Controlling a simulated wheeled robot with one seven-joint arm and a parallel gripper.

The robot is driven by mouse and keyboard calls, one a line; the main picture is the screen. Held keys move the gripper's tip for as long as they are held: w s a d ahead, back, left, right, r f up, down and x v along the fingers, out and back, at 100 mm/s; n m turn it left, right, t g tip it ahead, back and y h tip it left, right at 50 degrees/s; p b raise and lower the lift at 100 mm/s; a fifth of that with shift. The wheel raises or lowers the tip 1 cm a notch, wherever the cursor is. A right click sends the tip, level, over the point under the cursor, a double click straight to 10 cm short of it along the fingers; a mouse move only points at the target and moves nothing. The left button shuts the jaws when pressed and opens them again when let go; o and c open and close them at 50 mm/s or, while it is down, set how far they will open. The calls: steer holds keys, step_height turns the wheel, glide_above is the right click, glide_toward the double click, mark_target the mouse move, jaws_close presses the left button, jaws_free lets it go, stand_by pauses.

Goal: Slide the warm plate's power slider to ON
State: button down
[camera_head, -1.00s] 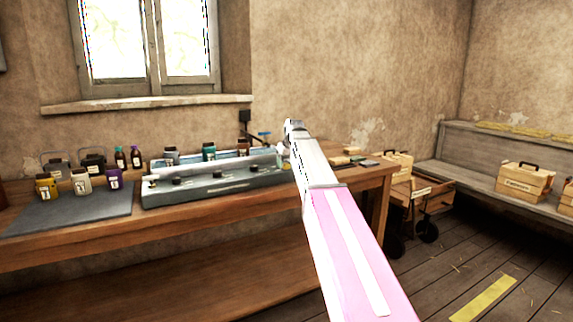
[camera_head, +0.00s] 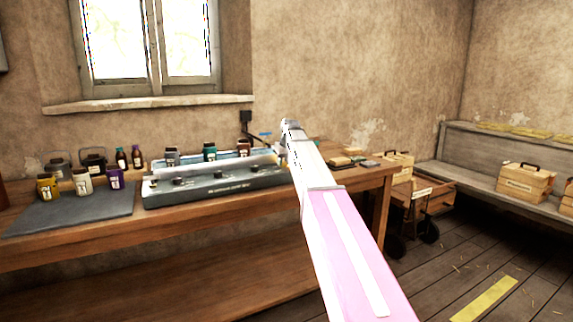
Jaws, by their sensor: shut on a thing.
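My arm reaches from the lower right to the plate's right end. My gripper (camera_head: 283,152) is at that end, seen from behind and mostly covered by my own wrist. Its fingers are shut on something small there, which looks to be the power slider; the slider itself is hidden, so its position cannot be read.
Jars in grey (camera_head: 172,157), teal (camera_head: 209,152) and dark red (camera_head: 243,148) stand at the plate's back. A grey mat (camera_head: 75,219) with more jars lies to the left. Small blocks (camera_head: 341,161) lie right of my wrist. The table's front edge is clear.

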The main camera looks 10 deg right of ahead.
mark_target(285, 169)
steer(key=shift+w+a, duration=0.15)
steer(key=shift+w, duration=0.4)
steer(key=shift+w+a, duration=0.15)
steer(key=shift+w, duration=0.35)
steer(key=c, duration=0.8)
jaws_free()
steer(key=v, duration=1)
steer(key=shift+s+r, duration=0.15)
steer(key=shift+r, duration=0.2)
